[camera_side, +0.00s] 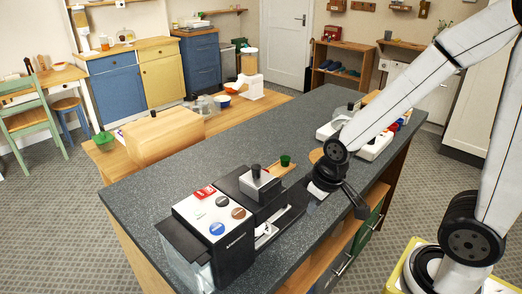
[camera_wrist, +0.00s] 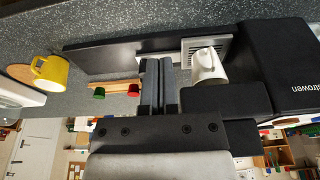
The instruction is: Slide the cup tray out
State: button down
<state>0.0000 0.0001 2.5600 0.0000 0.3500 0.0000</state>
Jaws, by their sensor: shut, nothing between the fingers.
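A black coffee machine (camera_side: 235,245) with round coloured marks on top stands at the near end of the grey counter. Its cup tray (camera_wrist: 229,44) shows a silver slatted top in the wrist view, with a white cup (camera_wrist: 208,66) on it. In the side view the white cup (camera_side: 265,231) is small and partly hidden by the machine. My gripper (camera_wrist: 160,62) is shut and empty, beside the tray to its left in the wrist view, close to a long black panel (camera_wrist: 100,57). I cannot tell whether the fingers touch the panel or tray.
White equipment (camera_side: 374,146) stands farther along the counter. The counter's left part (camera_side: 230,145) is clear.

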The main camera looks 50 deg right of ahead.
jog(key=c, duration=0.5)
grip_release()
jog(key=shift+r, duration=0.15)
jog(key=shift+w+v, duration=0.5)
jog(key=shift+v, duration=1.75)
jog(key=w+d+n+g, duration=0.35)
jog(key=w+n, duration=0.75)
jog(key=n, duration=0.7)
jog(key=shift+t, duration=0.45)
jog(key=f, duration=0.6)
jog(key=shift+w+d+f, duration=0.15)
jog(key=shift+d, duration=0.2)
jog(key=shift+f, duration=0.2)
jog(key=shift+f, duration=3.05)
jog(key=shift+f, duration=0.2)
